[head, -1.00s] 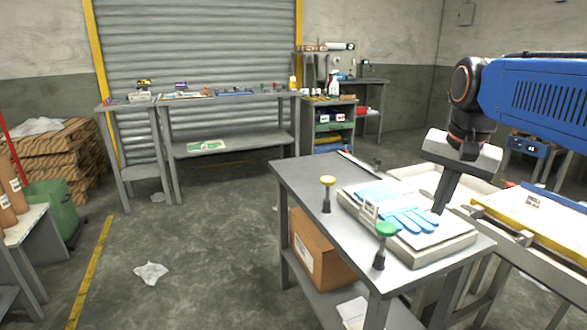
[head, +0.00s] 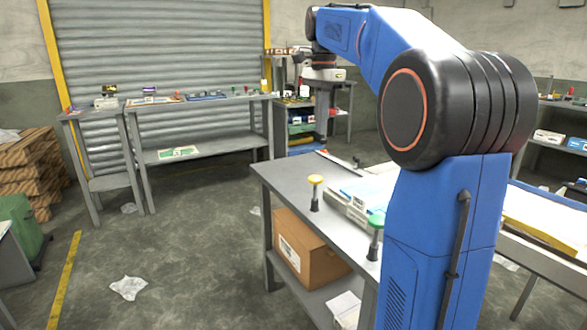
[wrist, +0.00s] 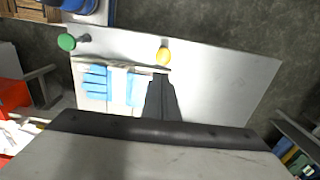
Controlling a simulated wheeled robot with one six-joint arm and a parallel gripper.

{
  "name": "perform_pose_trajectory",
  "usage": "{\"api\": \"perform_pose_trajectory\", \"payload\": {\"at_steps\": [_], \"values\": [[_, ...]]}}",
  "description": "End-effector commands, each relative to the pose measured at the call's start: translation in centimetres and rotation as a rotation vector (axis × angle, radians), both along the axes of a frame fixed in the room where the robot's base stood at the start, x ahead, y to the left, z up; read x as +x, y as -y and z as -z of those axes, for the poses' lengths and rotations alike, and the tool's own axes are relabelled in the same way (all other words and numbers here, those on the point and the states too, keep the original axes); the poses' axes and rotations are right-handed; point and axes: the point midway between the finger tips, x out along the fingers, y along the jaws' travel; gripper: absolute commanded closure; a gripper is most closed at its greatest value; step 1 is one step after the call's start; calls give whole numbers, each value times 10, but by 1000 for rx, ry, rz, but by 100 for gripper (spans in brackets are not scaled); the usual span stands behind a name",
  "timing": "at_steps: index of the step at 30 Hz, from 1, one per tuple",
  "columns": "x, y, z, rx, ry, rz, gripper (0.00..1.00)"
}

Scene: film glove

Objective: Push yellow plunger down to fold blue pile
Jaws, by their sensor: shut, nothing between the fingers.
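The yellow plunger (head: 315,181) stands upright on the grey table (head: 283,182), beside the white folding board (head: 340,203). It also shows in the wrist view (wrist: 163,55), just beyond my fingertips. The blue glove pile (wrist: 96,82) lies on the board in the wrist view; in the head view my arm hides most of it. The green plunger (head: 376,222) stands at the table's near edge. My gripper (head: 322,136) is shut and empty, pointing down. It is in the air above the yellow plunger's level and does not touch it.
A cardboard box (head: 307,248) sits on the shelf under the table. A workbench (head: 205,105) stands by the shutter. The table is bare on the yellow plunger's far side in the wrist view.

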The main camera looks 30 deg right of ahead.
Motion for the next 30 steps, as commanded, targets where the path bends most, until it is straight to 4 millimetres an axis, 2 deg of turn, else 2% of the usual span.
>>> {"api": "perform_pose_trajectory", "payload": {"at_steps": [17, 22, 30], "values": [[4, 4, 1, 3, -7, 28, 100], [4, 4, 20, 3, -9, 28, 100], [4, 4, 67, 3, -9, 28, 100]]}}
